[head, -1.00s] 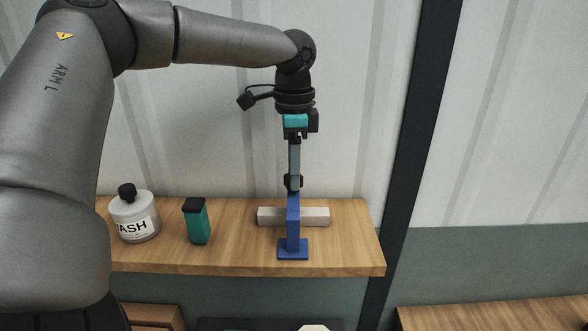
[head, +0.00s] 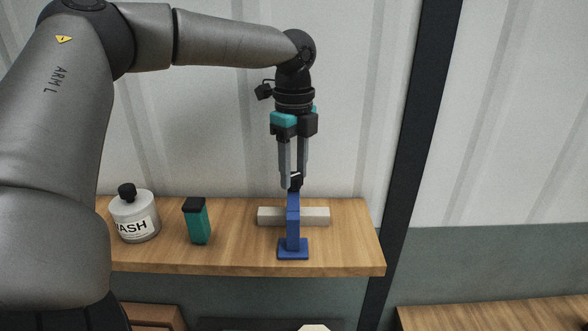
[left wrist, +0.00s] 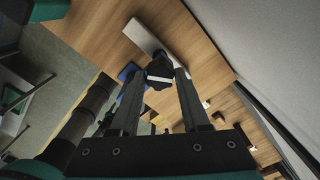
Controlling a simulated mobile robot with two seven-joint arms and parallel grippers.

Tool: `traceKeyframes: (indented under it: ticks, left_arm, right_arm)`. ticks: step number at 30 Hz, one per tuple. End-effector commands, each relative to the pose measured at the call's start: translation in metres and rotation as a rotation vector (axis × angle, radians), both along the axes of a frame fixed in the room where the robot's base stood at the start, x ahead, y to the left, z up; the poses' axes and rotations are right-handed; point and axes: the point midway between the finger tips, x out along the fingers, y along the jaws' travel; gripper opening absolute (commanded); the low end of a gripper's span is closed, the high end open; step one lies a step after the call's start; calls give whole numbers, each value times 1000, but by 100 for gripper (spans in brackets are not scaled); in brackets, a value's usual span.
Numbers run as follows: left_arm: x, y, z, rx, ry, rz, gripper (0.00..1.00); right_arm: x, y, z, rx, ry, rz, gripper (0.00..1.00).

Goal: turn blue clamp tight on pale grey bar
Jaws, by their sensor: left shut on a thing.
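The blue clamp (head: 293,228) stands upright on the wooden shelf, its blue foot on the wood and its black knob (head: 296,180) on top. The pale grey bar (head: 316,216) lies level at the clamp, showing on both sides of it. How tightly the clamp bears on the bar cannot be told. My left gripper (head: 293,184) points straight down from above and is shut on the black knob. In the left wrist view the knob (left wrist: 160,69) sits between the fingertips, with the bar (left wrist: 150,38) and part of the blue clamp (left wrist: 127,72) beyond. My right gripper is not in view.
A white bottle (head: 134,215) with a black cap and a green container (head: 197,222) with a dark lid stand left on the wooden shelf (head: 345,255). A dark post (head: 410,150) rises beyond the shelf's right end.

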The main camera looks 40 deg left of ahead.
Motion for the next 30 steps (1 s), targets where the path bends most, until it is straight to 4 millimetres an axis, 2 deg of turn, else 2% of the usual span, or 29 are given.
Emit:
traceKeyframes:
  ticks: [18,19,27,30]
  left_arm:
    - [2,0,3,-1,-8,-46,0]
    - [2,0,3,-1,-8,-46,47]
    - [1,0,1,-1,-4,-46,76]
    - [1,0,1,-1,-3,-46,76]
  right_arm:
    - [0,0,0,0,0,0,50]
    - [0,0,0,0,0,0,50]
    - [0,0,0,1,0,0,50]
    - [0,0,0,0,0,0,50]
